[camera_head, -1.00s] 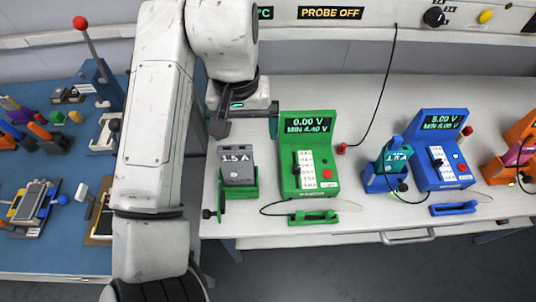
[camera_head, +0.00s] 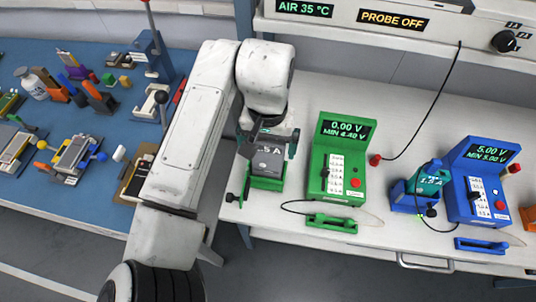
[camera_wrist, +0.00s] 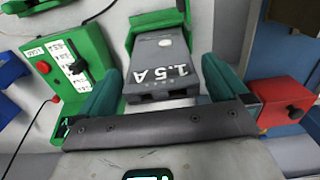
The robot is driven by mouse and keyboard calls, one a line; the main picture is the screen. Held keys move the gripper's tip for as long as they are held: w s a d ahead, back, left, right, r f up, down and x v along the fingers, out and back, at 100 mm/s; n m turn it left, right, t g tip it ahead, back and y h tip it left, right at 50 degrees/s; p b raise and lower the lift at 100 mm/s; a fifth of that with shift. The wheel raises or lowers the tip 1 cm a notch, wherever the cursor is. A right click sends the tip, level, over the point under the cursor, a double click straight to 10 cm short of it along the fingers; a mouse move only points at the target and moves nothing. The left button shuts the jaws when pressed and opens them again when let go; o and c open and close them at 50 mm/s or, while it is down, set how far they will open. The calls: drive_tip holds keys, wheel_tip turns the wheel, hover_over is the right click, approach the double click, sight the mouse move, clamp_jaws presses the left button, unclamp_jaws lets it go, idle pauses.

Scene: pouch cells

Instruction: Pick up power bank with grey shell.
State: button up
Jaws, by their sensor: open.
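The power bank with a grey shell, marked 1.5 A, stands in a green holder (camera_head: 266,184) in the head view (camera_head: 267,162). In the wrist view the same power bank (camera_wrist: 160,66) lies between the two teal fingers of my gripper (camera_wrist: 160,88), with the holder (camera_wrist: 152,22) behind it. My gripper (camera_head: 270,138) is open, with a finger on each side of the bank and a visible gap on both sides. In the head view the gripper partly covers the top of the bank.
A green tester (camera_head: 338,165) reading 0.00 V stands just right of the holder. A blue tester (camera_head: 476,185) and a teal power bank (camera_head: 430,178) in a blue holder (camera_head: 405,198) stand farther right. A red block (camera_wrist: 282,103) shows at right in the wrist view.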

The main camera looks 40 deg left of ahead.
drive_tip(key=shift+f, duration=0.65)
drive_tip(key=shift+c, duration=0.5)
drive_tip(key=c, duration=0.7)
drive_tip(key=shift+c, duration=0.3)
drive_tip(key=shift+r, duration=0.15)
